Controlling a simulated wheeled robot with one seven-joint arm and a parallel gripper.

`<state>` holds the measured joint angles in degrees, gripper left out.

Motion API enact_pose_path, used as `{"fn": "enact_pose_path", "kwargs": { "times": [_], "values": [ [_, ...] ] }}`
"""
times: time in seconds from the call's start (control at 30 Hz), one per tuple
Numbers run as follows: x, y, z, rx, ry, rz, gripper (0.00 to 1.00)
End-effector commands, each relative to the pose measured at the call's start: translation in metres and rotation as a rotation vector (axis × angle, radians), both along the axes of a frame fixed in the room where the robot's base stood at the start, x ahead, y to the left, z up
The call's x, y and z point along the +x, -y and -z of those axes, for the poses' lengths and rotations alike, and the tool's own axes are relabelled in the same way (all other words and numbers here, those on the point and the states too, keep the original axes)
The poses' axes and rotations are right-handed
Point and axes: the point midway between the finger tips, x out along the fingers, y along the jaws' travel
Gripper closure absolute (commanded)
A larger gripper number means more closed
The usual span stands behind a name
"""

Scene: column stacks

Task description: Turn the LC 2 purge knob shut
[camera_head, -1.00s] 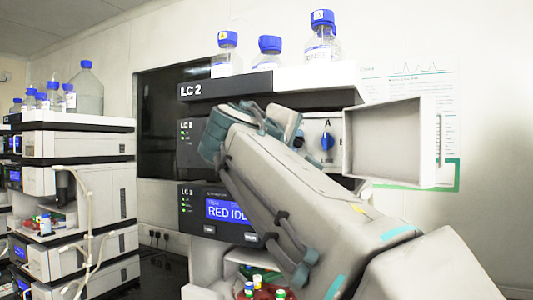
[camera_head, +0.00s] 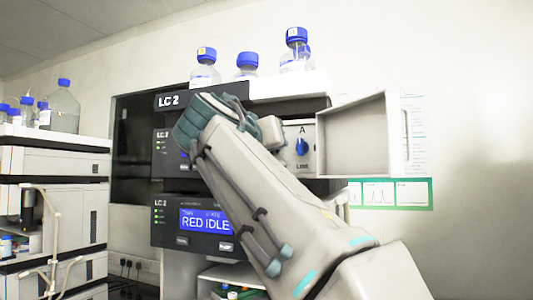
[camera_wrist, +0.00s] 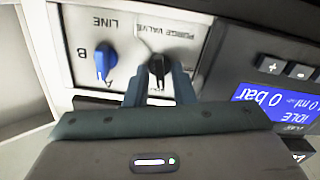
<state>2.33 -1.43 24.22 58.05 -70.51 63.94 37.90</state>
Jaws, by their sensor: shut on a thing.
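The purge knob (camera_wrist: 158,66) is a black knob under the label "PURGE VALVE", which reads upside down in the wrist view. My gripper (camera_wrist: 159,80) has its two blue-grey fingers on either side of this knob and is shut on it. The knob's pointer looks roughly upright in that picture; its exact setting is unclear. In the head view my wrist (camera_head: 213,122) covers the purge knob and my fingers.
A blue line selector knob (camera_wrist: 103,60) sits close beside the purge knob; it also shows in the head view (camera_head: 302,147). An open door (camera_head: 355,138) sticks out right of it. Bottles (camera_head: 296,52) stand on top.

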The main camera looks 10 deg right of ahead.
Motion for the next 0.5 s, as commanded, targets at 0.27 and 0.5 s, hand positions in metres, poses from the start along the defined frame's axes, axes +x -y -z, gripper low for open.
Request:
{"fn": "enact_pose_path", "kwargs": {
  "times": [0.27,0.5],
  "values": [
    [-0.0007,0.0001,-0.0004,0.138,0.104,-0.002,1.0],
    [-0.0011,0.0006,-0.0013,0.199,0.148,-0.001,1.0]
  ]
}}
